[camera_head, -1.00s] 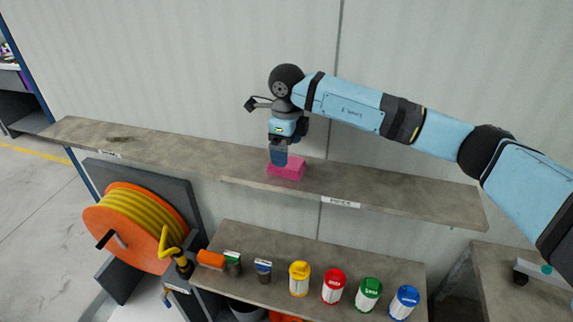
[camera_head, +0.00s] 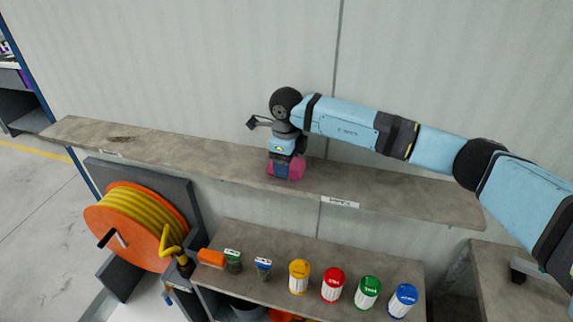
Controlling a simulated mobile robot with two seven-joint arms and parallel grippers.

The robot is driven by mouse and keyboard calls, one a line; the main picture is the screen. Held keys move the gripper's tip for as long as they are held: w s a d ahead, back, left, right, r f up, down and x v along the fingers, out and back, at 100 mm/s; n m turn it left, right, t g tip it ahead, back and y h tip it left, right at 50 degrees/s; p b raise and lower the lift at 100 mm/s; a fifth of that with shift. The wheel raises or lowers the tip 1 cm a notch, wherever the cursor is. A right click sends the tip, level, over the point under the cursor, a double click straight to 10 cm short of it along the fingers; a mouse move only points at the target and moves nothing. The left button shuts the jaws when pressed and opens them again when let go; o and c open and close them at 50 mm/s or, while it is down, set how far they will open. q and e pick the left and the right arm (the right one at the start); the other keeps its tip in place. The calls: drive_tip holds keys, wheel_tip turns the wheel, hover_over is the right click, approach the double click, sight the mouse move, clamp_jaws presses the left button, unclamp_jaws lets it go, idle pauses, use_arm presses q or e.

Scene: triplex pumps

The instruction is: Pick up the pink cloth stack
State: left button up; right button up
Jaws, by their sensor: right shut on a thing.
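The pink cloth stack (camera_head: 297,169) rests on the long upper shelf (camera_head: 400,192), a little left of the label on the shelf's front edge. My right gripper (camera_head: 281,171) points down over it and is shut on it. The gripper's body hides the middle of the stack, and pink shows on both sides of the fingers. My left gripper is not in view.
Below, a lower shelf (camera_head: 330,252) holds yellow (camera_head: 299,277), red (camera_head: 333,285), green (camera_head: 368,292) and blue (camera_head: 403,300) canisters. An orange hose reel (camera_head: 125,240) stands at the left. The upper shelf is bare on both sides of the stack. A wall is close behind.

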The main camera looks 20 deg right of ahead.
drive_tip(key=shift+r, duration=0.1)
wheel_tip(320, 180, up, 20)
drive_tip(key=b, duration=0.1)
drive_tip(key=shift+b, duration=0.3)
drive_tip(key=o, duration=0.3)
drive_tip(key=shift+c, duration=1.2)
